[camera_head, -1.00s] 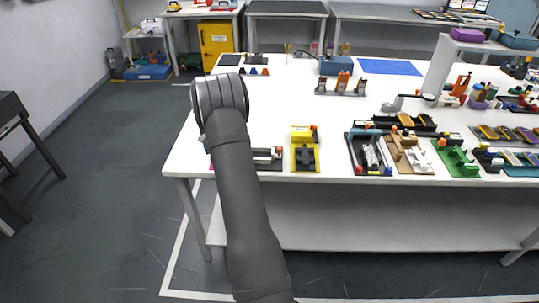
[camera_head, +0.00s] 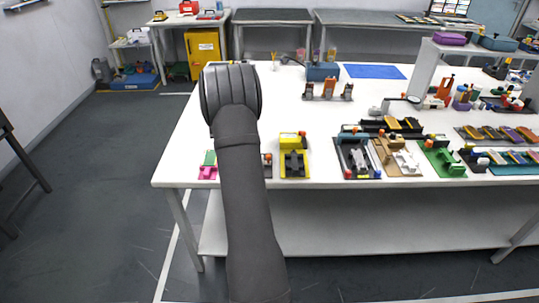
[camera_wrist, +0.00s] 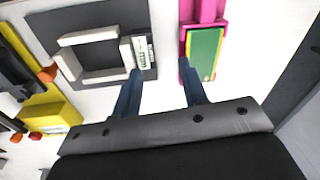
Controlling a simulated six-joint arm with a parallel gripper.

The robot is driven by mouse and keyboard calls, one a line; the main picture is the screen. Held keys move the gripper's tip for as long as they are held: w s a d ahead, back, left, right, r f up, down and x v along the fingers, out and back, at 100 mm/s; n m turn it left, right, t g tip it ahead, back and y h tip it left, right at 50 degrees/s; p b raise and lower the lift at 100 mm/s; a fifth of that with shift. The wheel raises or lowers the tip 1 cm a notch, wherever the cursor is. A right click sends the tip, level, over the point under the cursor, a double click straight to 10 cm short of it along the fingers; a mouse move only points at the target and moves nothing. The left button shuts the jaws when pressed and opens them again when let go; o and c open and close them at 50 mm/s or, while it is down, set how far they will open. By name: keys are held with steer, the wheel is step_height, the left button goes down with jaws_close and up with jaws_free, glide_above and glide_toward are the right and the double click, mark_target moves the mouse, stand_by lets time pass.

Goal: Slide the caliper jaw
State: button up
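In the wrist view, a dark grey plate (camera_wrist: 138,20) carries pale grey bars in a C shape, which look like the caliper (camera_wrist: 93,33). A white block with a printed label (camera_wrist: 142,50) sits at its right end, probably the sliding jaw. My gripper (camera_wrist: 162,70) has two blue fingers, spread apart with only white table showing between them. The left fingertip appears just below the labelled block; I cannot tell whether it touches. The right fingertip is by a green block in a pink holder. In the head view my arm hides most of the caliper and the fingers.
The pink holder (camera_wrist: 203,10) with the green block (camera_wrist: 202,55) stands right of the caliper. A yellow fixture (camera_wrist: 48,112) lies to the left; it also shows in the head view (camera_head: 294,171). Several other fixtures line the table's front edge further right. The table (camera_head: 185,165) has bare space behind.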

steer(key=s+d+r+n+t+y, duration=0.1)
steer(key=s+d+r+n+t, duration=0.15)
steer(key=d+r, duration=0.6)
steer(key=s+d+r+n+t+y, duration=0.1)
steer(key=s+d+r+n, duration=0.3)
steer(key=d, duration=0.8)
steer(key=shift+m+g, duration=0.25)
steer(key=shift+m, duration=0.1)
steer(key=x, duration=1.7)
steer(key=shift+w, duration=0.4)
jaws_close()
